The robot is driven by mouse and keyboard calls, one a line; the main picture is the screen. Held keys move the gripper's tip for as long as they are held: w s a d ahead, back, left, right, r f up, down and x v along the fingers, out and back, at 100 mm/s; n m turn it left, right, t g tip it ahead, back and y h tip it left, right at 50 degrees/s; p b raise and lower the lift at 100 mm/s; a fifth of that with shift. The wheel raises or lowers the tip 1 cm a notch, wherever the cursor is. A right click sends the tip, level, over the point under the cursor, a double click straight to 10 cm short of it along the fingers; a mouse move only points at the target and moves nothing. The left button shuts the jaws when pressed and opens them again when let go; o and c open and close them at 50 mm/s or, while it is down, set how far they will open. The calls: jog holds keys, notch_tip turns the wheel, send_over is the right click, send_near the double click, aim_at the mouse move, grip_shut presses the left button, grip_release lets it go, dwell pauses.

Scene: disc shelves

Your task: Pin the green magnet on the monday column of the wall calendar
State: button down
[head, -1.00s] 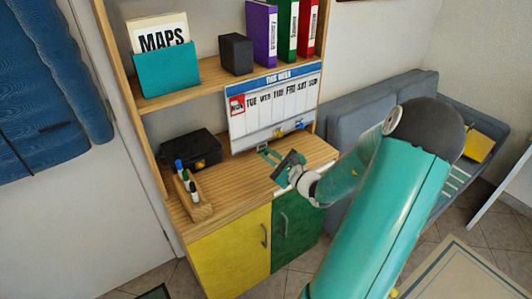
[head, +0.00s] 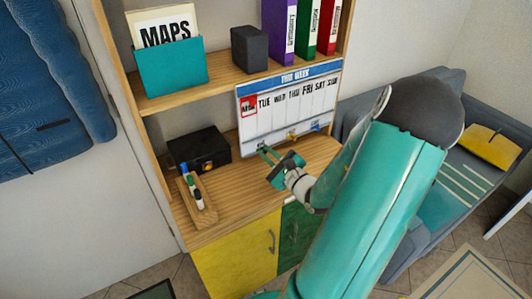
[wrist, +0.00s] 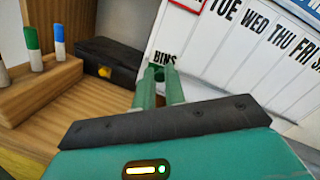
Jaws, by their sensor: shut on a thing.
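The wall calendar (head: 288,115) stands upright at the back of the desktop, with a blue header and day columns. The monday label (head: 248,105) is boxed in red at its left end; the box's lower edge shows at the top of the wrist view (wrist: 187,4). My gripper (head: 266,153) is in front of the calendar's lower left part, below the monday column. In the wrist view its green fingers (wrist: 159,76) are close together, shut on the green magnet, which is mostly hidden between the similarly coloured tips. I cannot tell whether it touches the board.
A yellow magnet (head: 291,137) and a blue magnet (head: 316,127) sit along the calendar's lower edge. A black box (head: 200,149) and a wooden pen holder (head: 206,216) stand left of my gripper. A shelf (head: 215,82) with binders overhangs the desktop.

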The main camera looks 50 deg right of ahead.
jog(key=shift+a+r, duration=0.15)
jog(key=shift+a, duration=0.1)
jog(key=shift+w+d, duration=0.1)
jog(key=shift+d, duration=0.1)
jog(key=shift+w+d, duration=0.15)
jog(key=shift+w, duration=0.55)
jog(key=shift+w+d, duration=0.3)
jog(key=shift+w, duration=0.6)
jog(key=shift+w+d, duration=0.3)
jog(key=shift+w, duration=0.55)
jog(key=shift+w+d, duration=0.15)
jog(key=shift+w, duration=0.35)
jog(key=c, duration=1.4)
grip_release()
